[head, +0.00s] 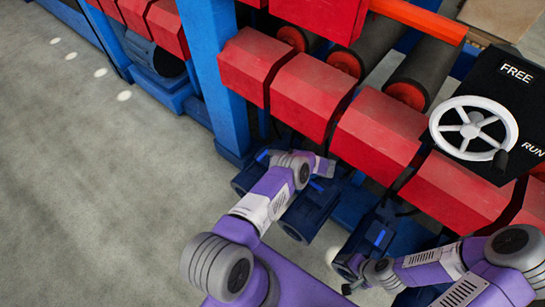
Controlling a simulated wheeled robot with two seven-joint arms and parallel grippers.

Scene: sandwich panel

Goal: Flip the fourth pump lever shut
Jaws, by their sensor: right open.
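Several dark blue pumps stand in a row below the red blocks, one pump (305,213) in the middle and one (368,238) further right. Small bright blue levers show on them: a left one (262,155), a middle one (317,185) and a right one (379,236). I cannot tell which is the fourth. My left gripper (325,168) is over the middle pump, close to its lever; its jaw opening is unclear. My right gripper (350,277) is open, near the lower end of the right pump, apart from the right lever. My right arm hides part of the row.
Red blocks (380,128) run diagonally above the pumps. A blue post (217,75) rises at left. A black panel with a white handwheel (473,128), marked FREE and RUN, stands at right. The grey floor (90,200) at left is clear.

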